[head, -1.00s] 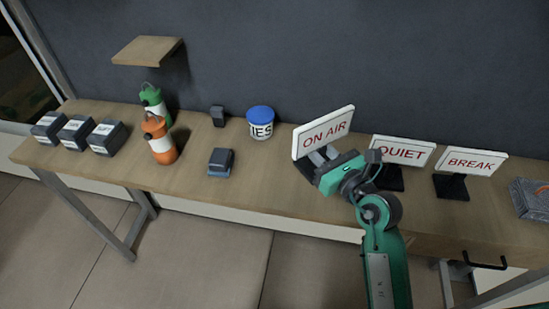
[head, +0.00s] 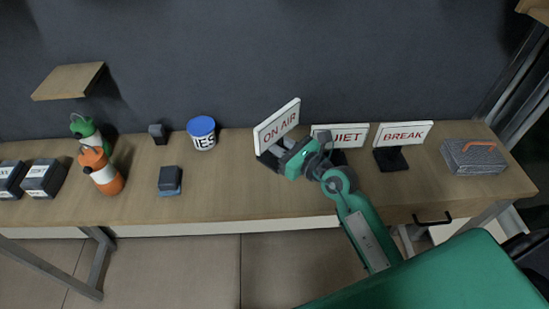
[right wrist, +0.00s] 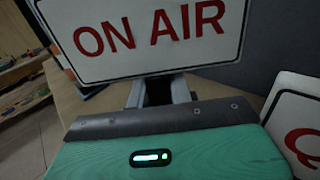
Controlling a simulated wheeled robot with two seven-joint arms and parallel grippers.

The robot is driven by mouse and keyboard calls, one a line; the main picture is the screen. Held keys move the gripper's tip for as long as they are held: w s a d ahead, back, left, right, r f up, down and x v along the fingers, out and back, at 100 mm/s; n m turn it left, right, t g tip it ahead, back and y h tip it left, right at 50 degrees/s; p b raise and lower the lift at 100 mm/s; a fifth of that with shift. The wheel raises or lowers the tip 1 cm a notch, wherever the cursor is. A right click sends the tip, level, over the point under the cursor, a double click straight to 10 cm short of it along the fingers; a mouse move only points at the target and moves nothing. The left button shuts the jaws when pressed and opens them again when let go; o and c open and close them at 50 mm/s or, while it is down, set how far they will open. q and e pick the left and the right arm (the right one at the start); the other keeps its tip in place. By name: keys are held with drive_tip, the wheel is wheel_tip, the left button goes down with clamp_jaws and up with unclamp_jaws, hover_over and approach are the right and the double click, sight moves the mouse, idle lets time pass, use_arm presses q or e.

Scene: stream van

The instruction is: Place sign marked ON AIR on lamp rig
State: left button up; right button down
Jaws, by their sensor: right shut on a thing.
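The ON AIR sign (head: 277,125) is a white board with red letters, in front of the dark wall and left of the QUIET sign. My right gripper (head: 270,156) is shut on the sign's lower part. I cannot pick out a lamp rig in these frames. My left gripper is not in view.
The QUIET sign (head: 343,133), partly behind my arm, and BREAK sign (head: 402,135) stand on the wooden table (head: 250,200). A grey case (head: 474,158) is farther right. Left are a blue-lidded tub (head: 202,133), a small dark box (head: 170,180), bottles (head: 101,172) and a wall shelf (head: 70,80).

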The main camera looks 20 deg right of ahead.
sight(276, 158)
drive_tip(key=shift+f+b, duration=0.6)
drive_tip(key=shift+f, duration=2.55)
drive_tip(key=shift+f, duration=0.2)
drive_tip(key=c, duration=1.3)
unclamp_jaws()
drive_tip(key=shift+o, duration=0.2)
drive_tip(key=shift+r, duration=0.25)
drive_tip(key=b+v, duration=0.3)
drive_tip(key=v, duration=0.7)
drive_tip(key=shift+s+d+f+b, duration=0.1)
drive_tip(key=shift+s+d+b, duration=0.05)
drive_tip(key=shift+s+b, duration=0.25)
drive_tip(key=shift+s+d, duration=0.3)
drive_tip(key=shift+s, duration=0.2)
